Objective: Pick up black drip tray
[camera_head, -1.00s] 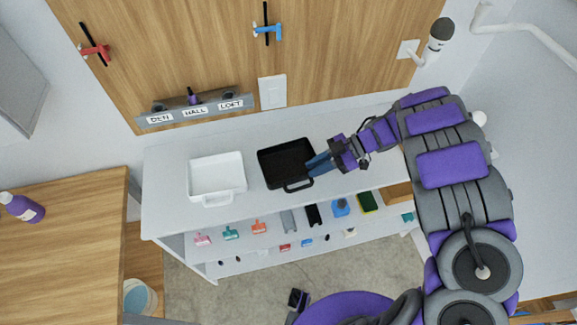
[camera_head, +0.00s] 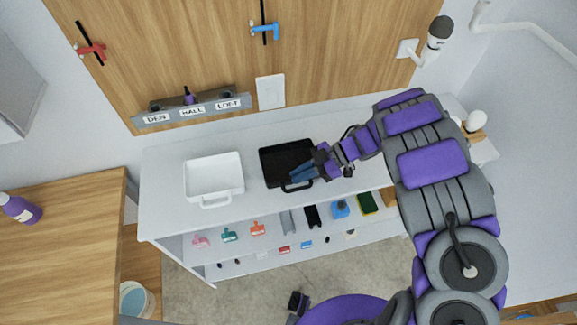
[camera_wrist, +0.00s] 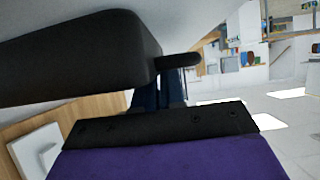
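The black drip tray (camera_head: 272,170) lies on the white shelf top. It is a shallow rectangular pan with a loop handle (camera_head: 297,187) on its front side. My gripper (camera_head: 296,173) reaches in from the right, its blue fingers over the tray's right front part, just behind the handle. The two fingers look slightly apart with nothing seen between them. In the wrist view the tray (camera_wrist: 70,55) fills the upper left as a dark mass, and its handle bar (camera_wrist: 178,61) crosses close to the fingers (camera_wrist: 160,97). Whether they touch it is hidden.
A white tray (camera_head: 212,172) stands left of the black one. The shelf (camera_head: 165,210) below holds several small coloured tools. A label rail (camera_head: 192,108) and wooden doors (camera_head: 180,50) are behind. A wooden counter (camera_head: 60,240) is at left; the shelf top between the trays is narrow but clear.

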